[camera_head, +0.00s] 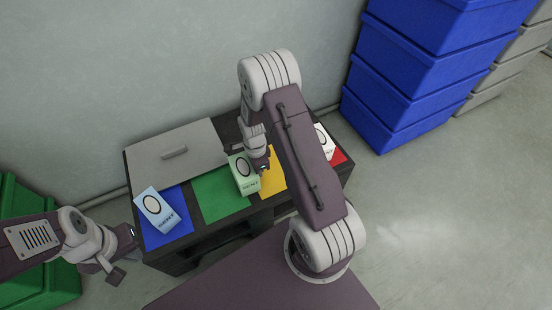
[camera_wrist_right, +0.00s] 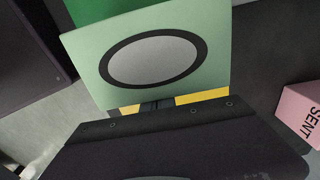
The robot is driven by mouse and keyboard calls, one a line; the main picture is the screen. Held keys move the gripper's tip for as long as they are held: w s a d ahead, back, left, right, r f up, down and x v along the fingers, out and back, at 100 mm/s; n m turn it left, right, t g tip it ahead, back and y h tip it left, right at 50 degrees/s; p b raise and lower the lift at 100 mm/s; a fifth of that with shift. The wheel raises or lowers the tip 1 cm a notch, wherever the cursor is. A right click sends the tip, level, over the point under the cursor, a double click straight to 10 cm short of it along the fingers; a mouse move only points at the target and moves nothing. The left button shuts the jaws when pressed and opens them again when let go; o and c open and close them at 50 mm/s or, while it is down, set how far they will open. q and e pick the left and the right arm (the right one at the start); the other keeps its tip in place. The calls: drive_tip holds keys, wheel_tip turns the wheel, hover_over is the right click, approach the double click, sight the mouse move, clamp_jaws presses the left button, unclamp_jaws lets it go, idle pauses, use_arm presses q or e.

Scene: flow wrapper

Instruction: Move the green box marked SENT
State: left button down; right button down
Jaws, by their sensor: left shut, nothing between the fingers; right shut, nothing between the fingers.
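The pale green box (camera_head: 244,175) stands across the green and yellow mats, with a black oval ring on its top. Lettering on its front is too small to read. In the right wrist view the green box (camera_wrist_right: 152,58) fills the upper middle, just beyond my gripper, its lettering out of sight. My right gripper (camera_head: 263,168) is shut and empty, close beside the box; contact cannot be told. My left gripper (camera_head: 114,273) is shut and empty, off the table's left front corner.
A pale blue box (camera_head: 157,208) lies on the blue mat (camera_head: 176,238). A pink box marked SENT (camera_wrist_right: 302,114) shows at right in the wrist view. A grey panel with a handle (camera_head: 195,140) covers the back left. Blue crates (camera_head: 410,80) stand at right.

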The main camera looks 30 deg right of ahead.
sight(239, 170)
drive_tip(key=a+p, duration=0.1)
drive_tip(key=a, duration=0.2)
drive_tip(key=w+a+p, duration=0.1)
drive_tip(key=a, duration=0.2)
drive_tip(key=a+p, duration=0.1)
drive_tip(key=a, duration=0.2)
drive_tip(key=shift+w+a, duration=0.25)
drive_tip(key=shift+a, duration=0.4)
drive_tip(key=d, duration=0.1)
drive_tip(key=d+p, duration=0.1)
drive_tip(key=d, duration=0.2)
drive_tip(key=shift+s+r, duration=0.1)
drive_tip(key=shift+s, duration=0.15)
wheel_tip(239, 170, up, 9)
drive_tip(key=p, duration=0.5)
drive_tip(key=shift+r, duration=0.4)
